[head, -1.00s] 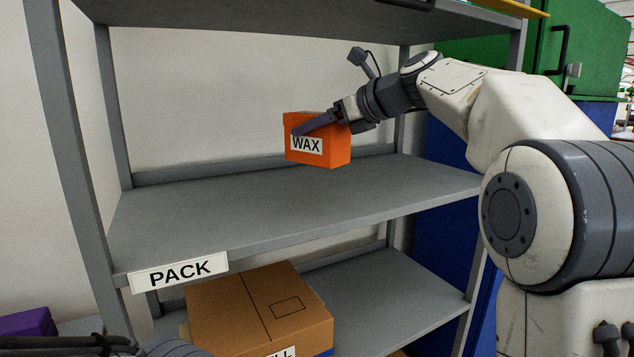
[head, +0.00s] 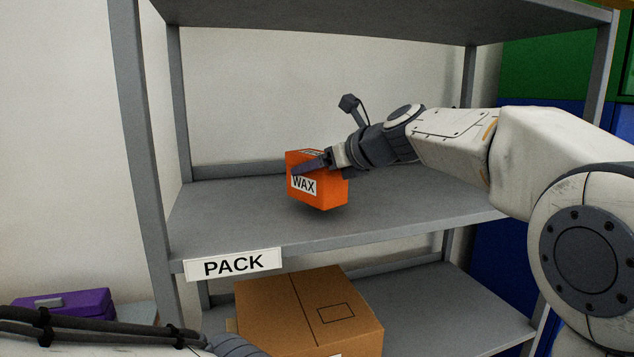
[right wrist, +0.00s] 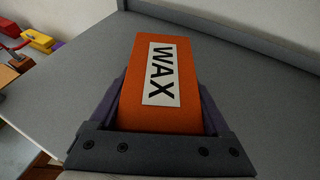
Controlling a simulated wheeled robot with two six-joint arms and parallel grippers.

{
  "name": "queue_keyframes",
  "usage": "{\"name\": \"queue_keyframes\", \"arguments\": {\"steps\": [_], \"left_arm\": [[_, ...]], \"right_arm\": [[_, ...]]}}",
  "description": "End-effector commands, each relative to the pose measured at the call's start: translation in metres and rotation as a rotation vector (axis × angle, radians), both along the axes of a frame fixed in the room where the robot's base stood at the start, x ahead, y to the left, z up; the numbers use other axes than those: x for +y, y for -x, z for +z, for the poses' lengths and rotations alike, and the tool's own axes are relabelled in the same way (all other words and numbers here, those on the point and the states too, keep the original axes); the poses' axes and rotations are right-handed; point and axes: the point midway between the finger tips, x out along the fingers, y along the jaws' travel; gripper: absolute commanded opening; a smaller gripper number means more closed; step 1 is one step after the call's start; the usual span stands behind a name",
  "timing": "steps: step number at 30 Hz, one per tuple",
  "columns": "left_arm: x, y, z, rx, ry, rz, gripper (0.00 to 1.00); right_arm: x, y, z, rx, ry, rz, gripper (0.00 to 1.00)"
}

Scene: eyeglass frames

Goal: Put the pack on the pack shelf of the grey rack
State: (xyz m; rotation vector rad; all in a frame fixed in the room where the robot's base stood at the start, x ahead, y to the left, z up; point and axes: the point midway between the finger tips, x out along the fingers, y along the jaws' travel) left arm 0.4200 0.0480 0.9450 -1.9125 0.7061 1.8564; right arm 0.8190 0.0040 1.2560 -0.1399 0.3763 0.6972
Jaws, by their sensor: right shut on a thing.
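The pack is an orange box (head: 325,194) with a white WAX label. My right gripper (head: 318,163) is shut on it, and holds it over the shelf marked PACK (head: 235,214) of the grey rack (head: 143,130). A dark shadow lies on the shelf just under the box; the box looks slightly above the surface. In the right wrist view the orange box (right wrist: 185,100) sits between the two fingers (right wrist: 165,100), label facing the camera. Part of my left arm shows at the lower left in the head view; its gripper is out of the picture.
The PACK sign (head: 234,264) is on the shelf's front edge. A brown carton (head: 310,305) stands on the shelf below. The upper shelf (head: 380,20) hangs above my right arm. The PACK shelf is clear around the box. A purple case (head: 65,303) is at the lower left.

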Motion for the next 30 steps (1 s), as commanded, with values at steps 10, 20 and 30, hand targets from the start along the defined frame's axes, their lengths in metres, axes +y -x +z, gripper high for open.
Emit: {"name": "queue_keyframes", "arguments": {"steps": [10, 20, 30], "left_arm": [[0.000, 0.000, -0.011, 0.000, 0.000, 0.000, 0.50], [0.000, 0.000, -0.013, 0.000, 0.000, 0.000, 0.50], [0.000, 0.000, -0.011, 0.000, 0.000, 0.000, 0.50]], "right_arm": [[-0.001, 0.000, -0.021, -0.002, 0.000, -0.001, 0.11], [-0.001, 0.000, -0.026, 0.001, -0.001, 0.000, 1.00], [-0.005, 0.004, -0.020, -0.001, 0.000, -0.001, 1.00]]}}
